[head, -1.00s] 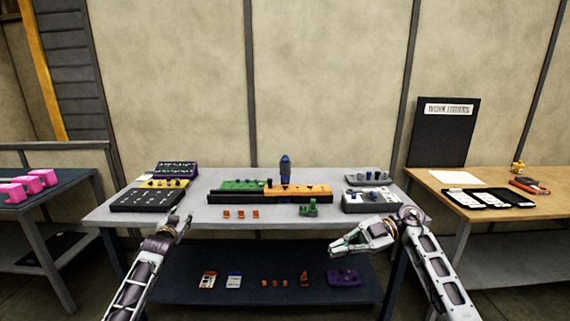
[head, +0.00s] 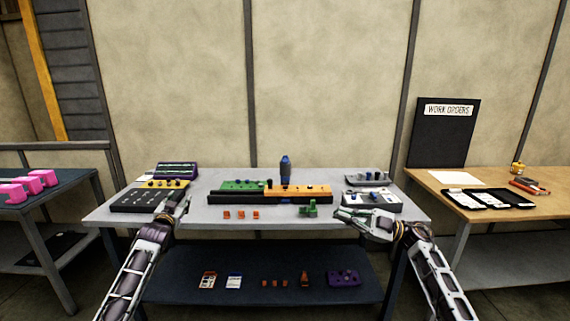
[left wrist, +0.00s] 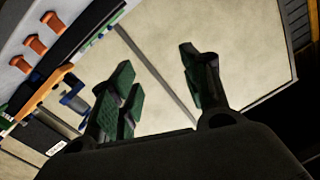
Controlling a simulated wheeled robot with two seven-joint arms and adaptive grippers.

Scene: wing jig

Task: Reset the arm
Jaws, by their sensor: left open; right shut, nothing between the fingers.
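My left gripper (head: 177,203) is at the left front part of the grey table (head: 230,219), in front of the black tray. In the left wrist view its green-padded fingers (left wrist: 155,95) are apart, with nothing between them. My right gripper (head: 345,214) is at the table's right front edge, near the white block with knobs (head: 371,200). It points left and is shut and empty. The jig, with a green section (head: 241,186) and an orange section (head: 300,191) above a black bar, lies mid-table. A blue bottle-like tool (head: 285,168) stands behind it.
Three orange pieces (head: 241,214) and a green part (head: 309,209) lie at the table's front. A black tray (head: 148,200) is at the left. A lower shelf (head: 260,297) carries cards and a purple part (head: 343,278). A wooden table (head: 480,222) stands at the right.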

